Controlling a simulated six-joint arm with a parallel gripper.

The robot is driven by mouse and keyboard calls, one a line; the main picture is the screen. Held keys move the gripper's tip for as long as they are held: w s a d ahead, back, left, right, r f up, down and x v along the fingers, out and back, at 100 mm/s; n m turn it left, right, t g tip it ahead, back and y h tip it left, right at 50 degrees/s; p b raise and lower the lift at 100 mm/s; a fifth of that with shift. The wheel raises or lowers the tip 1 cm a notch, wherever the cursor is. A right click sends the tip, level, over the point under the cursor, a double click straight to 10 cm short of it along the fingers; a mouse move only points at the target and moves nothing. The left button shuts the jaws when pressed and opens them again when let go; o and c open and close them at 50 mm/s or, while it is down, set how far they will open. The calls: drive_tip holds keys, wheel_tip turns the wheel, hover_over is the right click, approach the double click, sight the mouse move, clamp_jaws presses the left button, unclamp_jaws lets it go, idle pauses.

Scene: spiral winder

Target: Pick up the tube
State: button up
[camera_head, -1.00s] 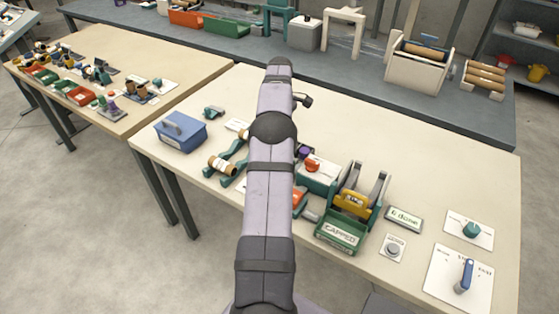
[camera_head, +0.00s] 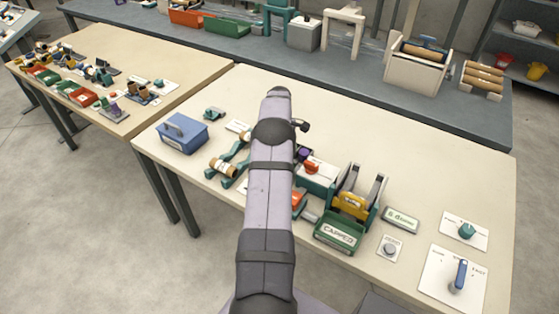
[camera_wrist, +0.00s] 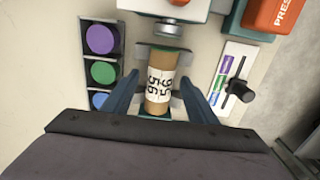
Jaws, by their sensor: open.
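In the wrist view a brown cardboard tube (camera_wrist: 159,100) with a white label and black digits lies in a small grey and teal holder, one end towards the top of the picture. My gripper (camera_wrist: 160,74) is open, with one blue finger on each side of the tube. Gaps show between fingers and tube, so it is not clasped. In the head view my arm hides my gripper and this spot. Another labelled brown tube (camera_head: 222,166) lies on a green stand left of my arm.
A black rack with purple (camera_wrist: 101,39), green (camera_wrist: 103,72) and blue discs stands left of the tube. A white block with a metal nub (camera_wrist: 168,30) is just beyond it. A slider panel (camera_wrist: 234,85) and orange PRESS part (camera_wrist: 280,12) are right. A CAPPED bin (camera_head: 338,236) stands right.

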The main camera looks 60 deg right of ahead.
drive_tip(key=c, duration=1.1)
wheel_tip(320, 180, up, 10)
drive_tip(key=shift+r+b, duration=0.15)
drive_tip(key=shift+b, duration=1.1)
